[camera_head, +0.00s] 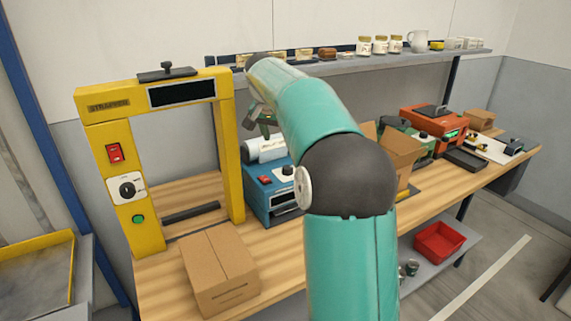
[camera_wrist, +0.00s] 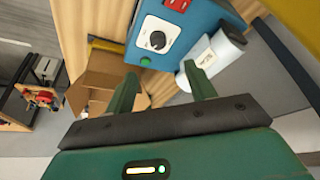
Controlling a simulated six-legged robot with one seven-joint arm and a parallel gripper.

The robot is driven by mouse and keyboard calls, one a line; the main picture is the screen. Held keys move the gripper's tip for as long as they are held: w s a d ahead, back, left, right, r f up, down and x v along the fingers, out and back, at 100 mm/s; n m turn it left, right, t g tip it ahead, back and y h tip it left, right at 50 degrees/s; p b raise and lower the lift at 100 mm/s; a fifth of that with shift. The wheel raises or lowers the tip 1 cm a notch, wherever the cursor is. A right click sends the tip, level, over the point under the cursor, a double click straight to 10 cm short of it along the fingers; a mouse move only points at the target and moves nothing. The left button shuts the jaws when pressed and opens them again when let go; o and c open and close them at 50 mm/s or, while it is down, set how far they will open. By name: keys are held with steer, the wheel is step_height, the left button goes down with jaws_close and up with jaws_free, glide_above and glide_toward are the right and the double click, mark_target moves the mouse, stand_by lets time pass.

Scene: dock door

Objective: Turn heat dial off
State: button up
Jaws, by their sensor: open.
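A blue machine (camera_head: 257,203) stands on the bench right of the yellow strapper. Its round black dial (camera_wrist: 157,41) sits on a white plate in the wrist view, with a red switch (camera_wrist: 177,4) and a green button (camera_wrist: 146,61) nearby. The yellow strapper (camera_head: 147,231) carries another black dial (camera_head: 127,190) on a white plate. No label tells me which is the heat dial. My gripper (camera_wrist: 160,76) is open and empty, its fingers below the blue machine's dial in the wrist view, apart from it. In the head view my gripper (camera_head: 262,118) is above the blue machine, partly hidden by my arm.
A white cylinder (camera_wrist: 215,50) is beside the blue machine's panel. An open cardboard box (camera_head: 402,155) stands right of my arm, and a closed carton (camera_head: 220,268) lies in front of the strapper. A shelf (camera_head: 425,58) with jars runs along the wall behind.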

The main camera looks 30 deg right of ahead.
steer(key=x, duration=1.4)
steer(key=shift+s+d, duration=0.1)
steer(key=shift+d, duration=0.15)
steer(key=c, duration=1)
